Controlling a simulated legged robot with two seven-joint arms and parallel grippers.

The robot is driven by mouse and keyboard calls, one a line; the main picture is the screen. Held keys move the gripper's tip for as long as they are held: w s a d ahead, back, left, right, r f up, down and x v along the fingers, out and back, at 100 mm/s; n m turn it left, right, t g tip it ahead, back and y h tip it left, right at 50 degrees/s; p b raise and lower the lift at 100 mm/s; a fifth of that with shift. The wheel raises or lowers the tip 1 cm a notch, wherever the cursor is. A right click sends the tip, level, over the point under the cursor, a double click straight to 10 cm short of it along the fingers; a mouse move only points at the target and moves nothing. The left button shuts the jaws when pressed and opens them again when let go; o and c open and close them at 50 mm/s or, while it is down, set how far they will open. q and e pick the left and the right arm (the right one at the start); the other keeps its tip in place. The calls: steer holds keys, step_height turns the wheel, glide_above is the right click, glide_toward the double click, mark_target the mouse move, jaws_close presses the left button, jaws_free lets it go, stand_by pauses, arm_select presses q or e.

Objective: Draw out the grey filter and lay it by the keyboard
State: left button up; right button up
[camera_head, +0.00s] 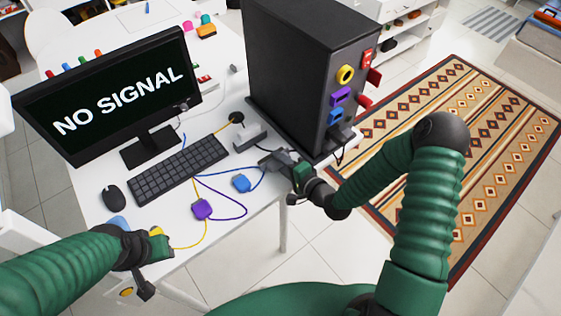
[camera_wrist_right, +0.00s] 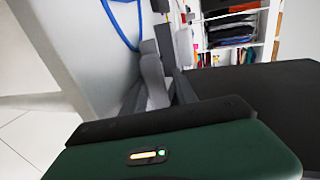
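A pale grey block (camera_head: 249,137), which may be the grey filter, lies on the desk between the keyboard (camera_head: 180,168) and the black computer tower (camera_head: 305,75). A dark grey plug (camera_head: 340,137) sits low on the tower's port face. My right gripper (camera_head: 274,160) is at the desk's right edge, just in front of the block and below the tower. Its grey fingers also show in the right wrist view (camera_wrist_right: 163,85); whether anything is between them is unclear. My left gripper (camera_head: 165,245) is at the desk's front edge, beside a yellow piece (camera_head: 156,231); its fingers are unclear.
A purple connector (camera_head: 201,209) and a blue connector (camera_head: 241,183) lie on cables in front of the keyboard. A mouse (camera_head: 114,197) is left of it, and a monitor (camera_head: 110,95) behind. Yellow, purple, blue and red plugs sit in the tower.

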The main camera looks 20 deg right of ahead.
steer(key=shift+s+d+f, duration=0.1)
steer(key=shift+f, duration=0.2)
steer(key=shift+s+d+r+p, duration=0.15)
steer(key=shift+s+r+p, duration=0.15)
steer(key=shift+r+p, duration=0.55)
steer(key=r+p, duration=0.1)
steer(key=s+r+p, duration=0.1)
steer(key=r, duration=0.1)
steer(key=shift+s+d+p, duration=0.35)
steer(key=shift+d+p, duration=0.05)
steer(key=shift+s+d+r+p, duration=0.1)
steer(key=shift+s+r+p, duration=0.15)
steer(key=shift+r+p, duration=0.2)
steer(key=shift+s+r+p, duration=0.25)
steer(key=shift+r+p, duration=0.1)
steer(key=shift+r, duration=0.15)
steer(key=shift+f, duration=0.1)
